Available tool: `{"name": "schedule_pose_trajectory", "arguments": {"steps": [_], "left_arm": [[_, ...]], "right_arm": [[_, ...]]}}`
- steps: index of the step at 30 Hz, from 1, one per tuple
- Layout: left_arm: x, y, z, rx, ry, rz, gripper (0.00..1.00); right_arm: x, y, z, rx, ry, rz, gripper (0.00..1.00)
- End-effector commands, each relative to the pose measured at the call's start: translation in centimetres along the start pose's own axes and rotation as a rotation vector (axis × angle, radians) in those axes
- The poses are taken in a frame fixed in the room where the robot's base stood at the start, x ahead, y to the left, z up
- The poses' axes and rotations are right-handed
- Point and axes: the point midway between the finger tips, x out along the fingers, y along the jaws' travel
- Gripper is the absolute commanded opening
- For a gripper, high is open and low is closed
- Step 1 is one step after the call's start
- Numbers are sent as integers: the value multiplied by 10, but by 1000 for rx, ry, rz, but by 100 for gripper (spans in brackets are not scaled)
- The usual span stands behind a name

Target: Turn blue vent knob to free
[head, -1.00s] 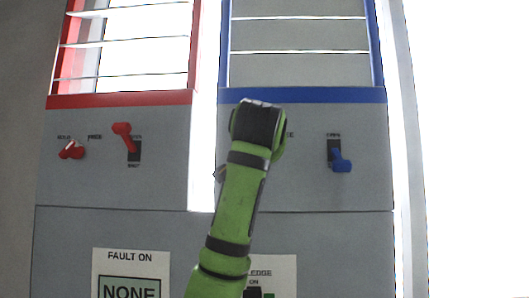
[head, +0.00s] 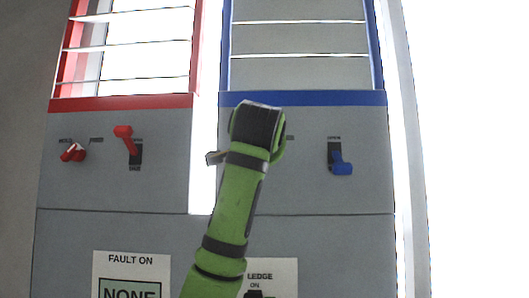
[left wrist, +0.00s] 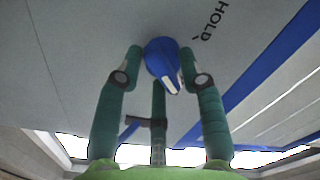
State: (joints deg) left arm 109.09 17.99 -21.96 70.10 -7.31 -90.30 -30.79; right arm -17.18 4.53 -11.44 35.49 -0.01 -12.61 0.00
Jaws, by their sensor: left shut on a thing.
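The blue vent knob (left wrist: 158,52) shows in the left wrist view, rounded, with a white pointer stripe aimed toward the lower right of that picture. The black HOLD label (left wrist: 213,18) with its tick mark is up and to the right of it. My left gripper (left wrist: 163,60) has its green fingers on either side of the knob and is shut on it. In the head view my green left arm covers the knob and most of its labels. The FREE mark cannot be read in either view. My right gripper is in neither view.
On the blue-trimmed panel, a blue lever (head: 340,163) stands right of my arm. The red-trimmed panel at left has a red knob (head: 73,153) and a red lever (head: 124,137). The panel between arm and blue lever is clear.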

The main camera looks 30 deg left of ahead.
Motion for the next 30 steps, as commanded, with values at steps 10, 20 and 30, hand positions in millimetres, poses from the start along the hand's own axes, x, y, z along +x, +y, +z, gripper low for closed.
{"name": "schedule_pose_trajectory", "arguments": {"steps": [10,20,30], "left_arm": [[3,6,4,6,-15,14,49],[-12,3,1,2,-7,8,49],[-82,3,1,3,-8,8,49]], "right_arm": [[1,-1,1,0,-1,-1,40],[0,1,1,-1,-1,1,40],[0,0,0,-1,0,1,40]]}}
